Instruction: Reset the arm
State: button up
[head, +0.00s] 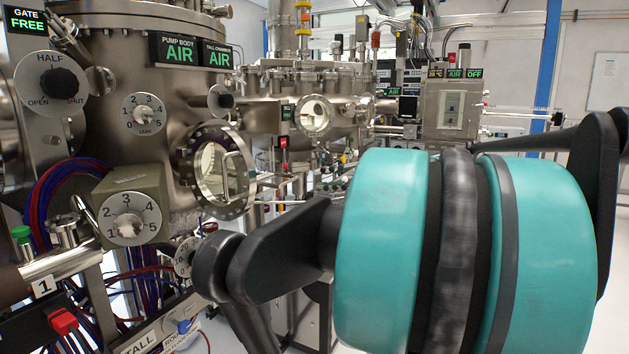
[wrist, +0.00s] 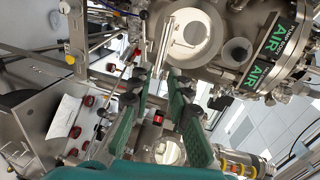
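My arm fills the right half of the head view as a large teal and black joint with black links. It hides much of what stands behind it. My gripper (wrist: 155,80) shows in the wrist view as two fingers with green pads. The fingers stand apart with a clear gap, and nothing is held between them. In the wrist view the picture is turned, and a round chamber port (wrist: 190,38) lies beyond the fingertips. I cannot tell whether the fingers touch anything. My gripper's fingertips cannot be made out in the head view.
A steel chamber (head: 100,75) stands at the left, with a LEAK dial (head: 143,113), a lower dial (head: 128,225) and a round window port (head: 222,170). A second chamber port (head: 314,116) and a control box (head: 452,108) stand behind. Cables (head: 65,185) hang at the left.

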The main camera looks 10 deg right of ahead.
jog(key=shift+s+d+r, duration=0.1)
jog(key=shift+s+d, duration=0.15)
jog(key=s+a+f+n+g+h, duration=0.1)
jog(key=a+f+g, duration=0.1)
jog(key=f, duration=0.6)
jog(key=s+a+f+n+g+h, duration=0.1)
jog(key=s+a+f+h, duration=0.1)
jog(key=f, duration=0.6)
jog(key=s+d+f+n+g+h, duration=0.1)
jog(key=s+f+n+h, duration=0.1)
jog(key=f, duration=0.6)
jog(key=s+d+f+n+h, duration=0.1)
jog(key=s+f+h, duration=0.3)
jog(key=f, duration=0.5)
jog(key=s+d+f+n+g+h, duration=0.1)
jog(key=s+d+f+n+h, duration=0.1)
jog(key=s+f, duration=0.4)
notch_tip(320, 180, down, 3)
jog(key=shift+s+r+n+g+h, duration=0.1)
jog(key=shift+s+n+g+h, duration=0.15)
jog(key=shift+h, duration=0.45)
